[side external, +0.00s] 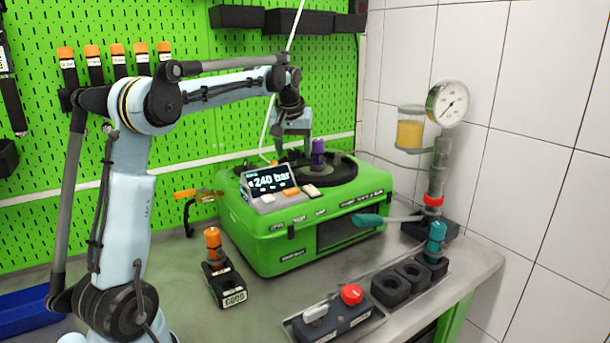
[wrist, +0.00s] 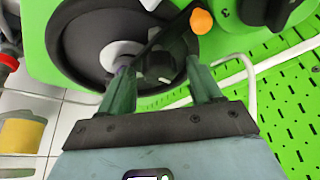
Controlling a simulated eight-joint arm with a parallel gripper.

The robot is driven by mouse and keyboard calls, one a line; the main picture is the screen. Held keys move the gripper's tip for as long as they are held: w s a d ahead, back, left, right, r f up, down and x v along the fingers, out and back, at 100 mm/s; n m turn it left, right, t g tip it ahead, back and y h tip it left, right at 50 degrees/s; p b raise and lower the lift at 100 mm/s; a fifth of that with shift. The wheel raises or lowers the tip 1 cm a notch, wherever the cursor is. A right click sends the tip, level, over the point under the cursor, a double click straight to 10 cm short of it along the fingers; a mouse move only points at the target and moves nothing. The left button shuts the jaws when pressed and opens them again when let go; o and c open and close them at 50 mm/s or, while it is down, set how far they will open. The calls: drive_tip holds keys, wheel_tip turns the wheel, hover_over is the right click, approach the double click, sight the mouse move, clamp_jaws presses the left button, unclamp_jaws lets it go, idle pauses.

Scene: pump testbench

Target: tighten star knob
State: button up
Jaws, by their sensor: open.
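A dark, round, knob-like part (wrist: 160,70) shows between my fingertips in the wrist view; I take it for the star knob, though its lobes are hard to make out. My gripper (wrist: 158,66) is open, with one green finger on each side of it. I cannot tell whether the fingers touch it. In the side external view my gripper (side external: 290,152) points down over the top of the green test bench (side external: 300,229), behind the display. The star knob is not clearly visible there.
A black round plate (wrist: 75,50) with a pale hub (wrist: 122,55) lies beside my fingers. A purple piece (side external: 318,152) stands upright on the bench top. An orange ball end (wrist: 201,21) is close to one finger. The display (side external: 268,182) reads 240 bar.

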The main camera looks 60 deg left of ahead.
drive_tip(key=shift+c, duration=0.3)
drive_tip(key=c, duration=1)
drive_tip(key=m+h, duration=0.1)
drive_tip(key=m, duration=0.1)
drive_tip(key=m+t+h, duration=0.1)
drive_tip(key=m, duration=0.2)
drive_tip(key=shift+a+m, duration=0.1)
drive_tip(key=shift+m, duration=0.2)
drive_tip(key=m+h, duration=0.1)
drive_tip(key=m, duration=0.1)
drive_tip(key=m+h, duration=0.1)
drive_tip(key=m, duration=0.2)
drive_tip(key=shift+m+t, duration=0.3)
drive_tip(key=m+h, duration=0.1)
drive_tip(key=m, duration=0.1)
drive_tip(key=m+h, duration=0.1)
drive_tip(key=m, duration=0.2)
drive_tip(key=shift+a+g, duration=0.1)
drive_tip(key=shift+g, duration=0.3)
drive_tip(key=m, duration=0.3)
drive_tip(key=m+g+h, duration=0.1)
drive_tip(key=m, duration=0.1)
drive_tip(key=shift+m+h, duration=0.3)
drive_tip(key=shift+m, duration=0.1)
drive_tip(key=shift+g, duration=0.4)
